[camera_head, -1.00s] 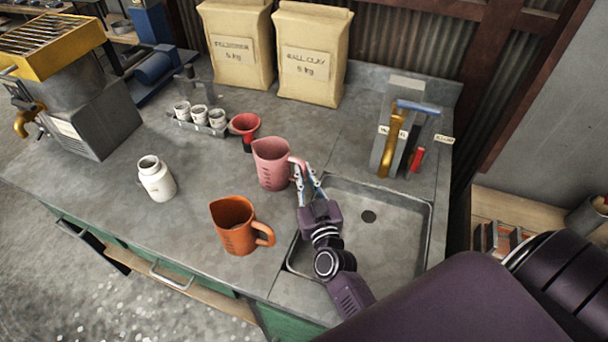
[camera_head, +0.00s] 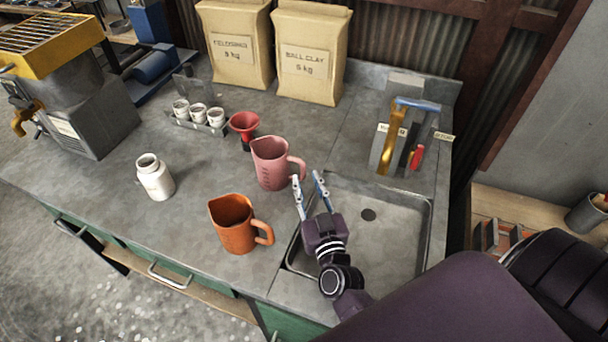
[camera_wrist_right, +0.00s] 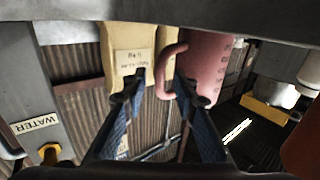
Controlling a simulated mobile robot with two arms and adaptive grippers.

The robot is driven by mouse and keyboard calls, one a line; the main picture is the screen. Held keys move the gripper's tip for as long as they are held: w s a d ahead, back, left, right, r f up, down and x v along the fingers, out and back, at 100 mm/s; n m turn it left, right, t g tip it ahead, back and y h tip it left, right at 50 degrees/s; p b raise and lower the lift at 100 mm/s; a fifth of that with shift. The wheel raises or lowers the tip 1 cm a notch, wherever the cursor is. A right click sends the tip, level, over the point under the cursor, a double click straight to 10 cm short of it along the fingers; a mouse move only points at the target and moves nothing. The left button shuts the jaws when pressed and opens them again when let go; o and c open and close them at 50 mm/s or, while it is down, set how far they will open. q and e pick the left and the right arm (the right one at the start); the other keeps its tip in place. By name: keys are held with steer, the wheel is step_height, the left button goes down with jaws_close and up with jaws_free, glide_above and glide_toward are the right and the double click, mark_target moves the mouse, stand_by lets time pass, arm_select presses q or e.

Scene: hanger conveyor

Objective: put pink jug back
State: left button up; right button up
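The pink jug (camera_head: 270,163) stands upright on the grey counter, just left of the sink, with its handle toward the right. My right gripper (camera_head: 308,180) is open, its two fingers pointing at the jug from the sink side, a little short of the handle. In the right wrist view the pink jug (camera_wrist_right: 207,62) and its handle show beyond the fingers of my right gripper (camera_wrist_right: 158,85), and nothing is held between them. My left gripper is not in view.
An orange jug (camera_head: 234,226) stands in front of the pink one. A red funnel (camera_head: 243,124), a rack of small white jars (camera_head: 199,117) and a white bottle (camera_head: 155,178) are to the left. The sink (camera_head: 395,225) lies right, with a tool holder (camera_head: 385,155) behind it.

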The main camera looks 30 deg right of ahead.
steer(key=shift+v, duration=1.75)
